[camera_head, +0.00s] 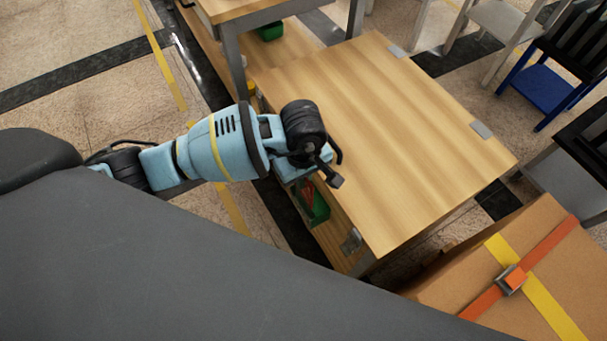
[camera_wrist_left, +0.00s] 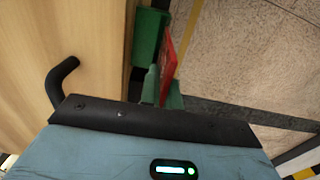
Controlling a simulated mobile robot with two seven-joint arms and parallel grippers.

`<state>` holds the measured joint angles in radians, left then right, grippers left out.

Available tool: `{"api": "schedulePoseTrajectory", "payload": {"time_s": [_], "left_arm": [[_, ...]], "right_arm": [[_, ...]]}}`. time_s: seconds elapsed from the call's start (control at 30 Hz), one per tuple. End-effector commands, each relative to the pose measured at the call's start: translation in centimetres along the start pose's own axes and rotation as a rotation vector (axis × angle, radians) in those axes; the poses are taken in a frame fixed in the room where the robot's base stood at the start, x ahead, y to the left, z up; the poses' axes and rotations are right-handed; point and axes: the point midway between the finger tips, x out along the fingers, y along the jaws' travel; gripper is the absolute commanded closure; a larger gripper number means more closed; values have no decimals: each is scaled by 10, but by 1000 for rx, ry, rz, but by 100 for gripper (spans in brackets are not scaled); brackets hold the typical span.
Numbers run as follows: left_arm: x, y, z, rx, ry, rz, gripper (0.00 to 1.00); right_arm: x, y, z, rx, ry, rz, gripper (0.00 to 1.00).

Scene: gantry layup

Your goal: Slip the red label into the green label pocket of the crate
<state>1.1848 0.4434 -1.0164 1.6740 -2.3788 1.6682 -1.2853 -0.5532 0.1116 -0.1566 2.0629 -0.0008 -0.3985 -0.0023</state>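A red piece, which looks like the red label (camera_head: 308,192), shows at the crate, partly hidden by my wrist. In the left wrist view the red label (camera_wrist_left: 169,68) stands on edge beside green parts (camera_wrist_left: 150,35). My right gripper is in neither view.
The tabletop (camera_head: 390,130) is bare, with metal plates at its edges. A cardboard box (camera_head: 460,275) with yellow and orange straps stands at the lower right. Another green bin (camera_head: 270,32) sits at the top. Chairs (camera_head: 550,70) stand at the right.

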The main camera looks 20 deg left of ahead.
Motion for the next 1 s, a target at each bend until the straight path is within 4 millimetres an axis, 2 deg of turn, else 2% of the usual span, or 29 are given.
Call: {"api": "schedulePoseTrajectory", "payload": {"time_s": [0.5,1.0], "left_arm": [[38,0,0,1,-1,-1,100],[68,0,0,1,0,-1,100]], "right_arm": [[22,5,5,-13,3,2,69],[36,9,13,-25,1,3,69]]}}
